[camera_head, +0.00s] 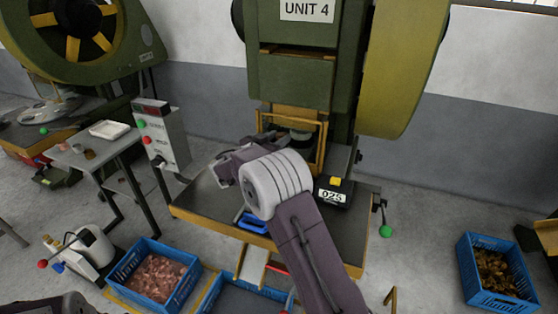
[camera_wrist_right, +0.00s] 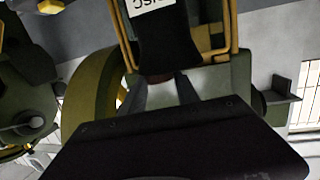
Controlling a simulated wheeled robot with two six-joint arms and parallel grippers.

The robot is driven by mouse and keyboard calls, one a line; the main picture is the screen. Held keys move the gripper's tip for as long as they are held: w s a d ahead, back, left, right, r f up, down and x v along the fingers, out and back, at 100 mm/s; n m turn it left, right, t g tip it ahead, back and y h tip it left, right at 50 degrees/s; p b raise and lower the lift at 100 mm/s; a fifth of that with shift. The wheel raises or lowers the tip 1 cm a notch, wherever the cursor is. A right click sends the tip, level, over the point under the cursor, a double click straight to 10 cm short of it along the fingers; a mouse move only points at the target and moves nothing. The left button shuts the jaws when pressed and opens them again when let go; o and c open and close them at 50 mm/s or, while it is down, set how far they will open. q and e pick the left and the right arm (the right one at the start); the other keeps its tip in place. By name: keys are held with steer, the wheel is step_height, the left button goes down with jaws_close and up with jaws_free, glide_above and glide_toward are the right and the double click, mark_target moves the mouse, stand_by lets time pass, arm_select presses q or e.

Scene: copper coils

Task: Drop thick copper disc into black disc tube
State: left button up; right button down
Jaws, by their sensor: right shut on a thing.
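My right gripper (camera_head: 224,172) is above the left part of the press table, in front of the green press. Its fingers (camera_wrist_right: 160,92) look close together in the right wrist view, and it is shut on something. The held thing is hidden or too dark to make out, so I cannot tell if it is the thick copper disc. A black part (camera_wrist_right: 168,50) with a white lettered label shows between yellow rails in the wrist view. My left gripper is not in view.
The press table (camera_head: 345,232) carries a blue-handled item (camera_head: 252,222) and a black block (camera_head: 335,195) labelled 025. A side table (camera_head: 105,146) holds small round pieces. Blue crates with copper-coloured pieces (camera_head: 154,278) and brownish pieces (camera_head: 492,272) stand on the floor. A control box (camera_head: 165,137) is left.

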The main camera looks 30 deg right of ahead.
steer(key=c, duration=0.8)
jaws_free()
steer(key=shift+c, duration=0.2)
steer(key=b+v, duration=0.1)
steer(key=v, duration=0.8)
